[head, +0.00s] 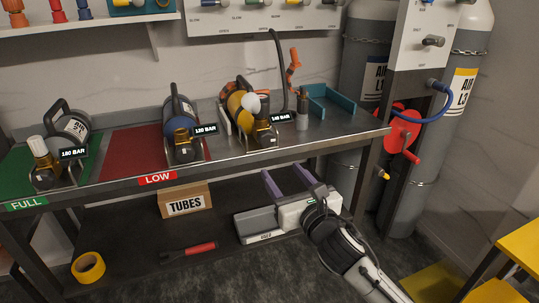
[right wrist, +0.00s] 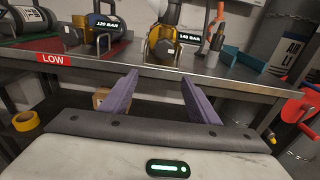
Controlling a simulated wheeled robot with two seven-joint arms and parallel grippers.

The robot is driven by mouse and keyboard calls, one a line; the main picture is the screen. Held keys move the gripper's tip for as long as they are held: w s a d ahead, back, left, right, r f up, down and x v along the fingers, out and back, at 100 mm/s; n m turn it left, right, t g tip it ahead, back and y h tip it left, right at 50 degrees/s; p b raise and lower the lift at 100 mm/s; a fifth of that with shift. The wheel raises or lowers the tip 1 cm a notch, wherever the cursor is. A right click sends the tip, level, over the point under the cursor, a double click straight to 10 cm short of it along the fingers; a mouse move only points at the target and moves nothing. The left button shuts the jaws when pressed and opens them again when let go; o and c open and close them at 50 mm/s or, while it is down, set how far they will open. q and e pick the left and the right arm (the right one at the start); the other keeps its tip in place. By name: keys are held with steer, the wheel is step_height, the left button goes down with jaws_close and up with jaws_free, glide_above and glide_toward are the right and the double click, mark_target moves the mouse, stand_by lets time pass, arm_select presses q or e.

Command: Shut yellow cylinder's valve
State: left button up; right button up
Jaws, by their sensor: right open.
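The yellow cylinder (head: 237,104) lies in a cradle on the bench, with a black carry handle and a brass valve (head: 265,133) at its near end. A white round knob (head: 252,103) shows by the valve, and a 140 BAR display stands beside it. In the right wrist view the yellow cylinder (right wrist: 170,16) is beyond the fingers, its brass valve (right wrist: 162,50) facing me. My right gripper (head: 286,184) is open and empty, below and in front of the bench edge, apart from the cylinder. My left gripper is not in view.
A blue-green tray (head: 330,101) and a grey-brown bottle-like item (head: 302,115) are to the right. The bench edge (head: 225,162) lies between gripper and cylinder.

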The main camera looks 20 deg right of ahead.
mark_target(268, 142)
steer(key=w, duration=0.3)
steer(key=w+r+n+b, duration=0.1)
steer(key=w, duration=0.3)
steer(key=w+r+n, duration=0.1)
steer(key=w, duration=0.2)
steer(key=shift+w+t+b, duration=0.15)
steer(key=shift+t+b, duration=0.15)
steer(key=shift+b, duration=0.1)
steer(key=shift+w, duration=0.55)
steer(key=shift+r, duration=0.1)
steer(key=c, duration=1)
steer(key=shift+c, duration=0.2)
